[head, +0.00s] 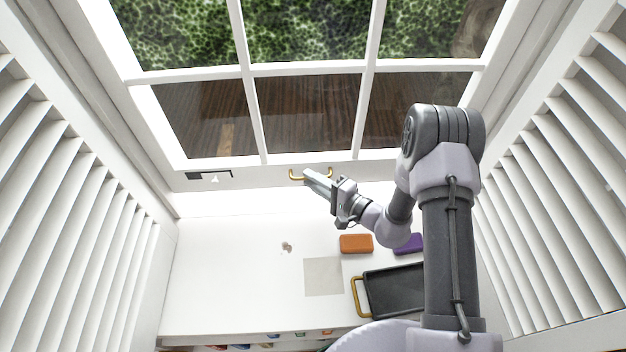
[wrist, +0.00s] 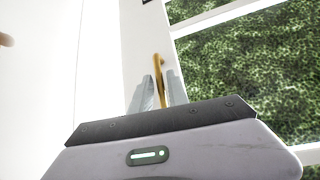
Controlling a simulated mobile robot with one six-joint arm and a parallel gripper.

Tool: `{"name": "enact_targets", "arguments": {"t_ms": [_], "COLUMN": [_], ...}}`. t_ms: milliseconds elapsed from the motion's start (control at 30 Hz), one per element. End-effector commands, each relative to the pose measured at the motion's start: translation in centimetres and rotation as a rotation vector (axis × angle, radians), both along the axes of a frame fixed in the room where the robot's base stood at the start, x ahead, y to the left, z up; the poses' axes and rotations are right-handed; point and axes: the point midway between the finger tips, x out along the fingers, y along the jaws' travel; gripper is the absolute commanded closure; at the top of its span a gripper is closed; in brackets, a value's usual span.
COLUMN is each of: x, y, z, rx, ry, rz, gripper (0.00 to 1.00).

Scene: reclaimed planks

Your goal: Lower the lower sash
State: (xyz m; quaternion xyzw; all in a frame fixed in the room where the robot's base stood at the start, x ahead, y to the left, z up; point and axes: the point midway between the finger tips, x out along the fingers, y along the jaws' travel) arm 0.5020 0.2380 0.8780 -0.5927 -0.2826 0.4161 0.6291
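The lower sash (head: 230,179) is a white framed window part with dark panes, and its bottom rail runs across above the white sill. A brass handle (head: 295,177) is fixed to that rail. My gripper (head: 309,174) reaches up to the handle from the lower right. In the wrist view my gripper (wrist: 160,90) has one finger on each side of the brass handle (wrist: 158,66), close against it, and appears shut on it. A bright band lies under the rail; I cannot tell the size of any gap there.
On the white surface are an orange block (head: 356,244), a purple block (head: 408,243), a dark tray (head: 390,290) with a brass handle, a pale square (head: 323,276) and a small object (head: 286,247). Louvred shutters (head: 75,230) stand on both sides. The surface's left part is clear.

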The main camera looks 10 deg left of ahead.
Motion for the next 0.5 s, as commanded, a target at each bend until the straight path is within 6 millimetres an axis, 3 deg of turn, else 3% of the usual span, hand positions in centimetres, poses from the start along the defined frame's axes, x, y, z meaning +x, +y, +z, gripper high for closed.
{"name": "enact_targets", "arguments": {"t_ms": [100, 500], "x": [0.00, -0.02], "y": [-0.01, -0.03], "z": [0.00, -0.02], "rx": [0.000, 0.000], "ry": [0.000, 0.000], "rz": [0.000, 0.000], "gripper": [1.00, 1.00]}}
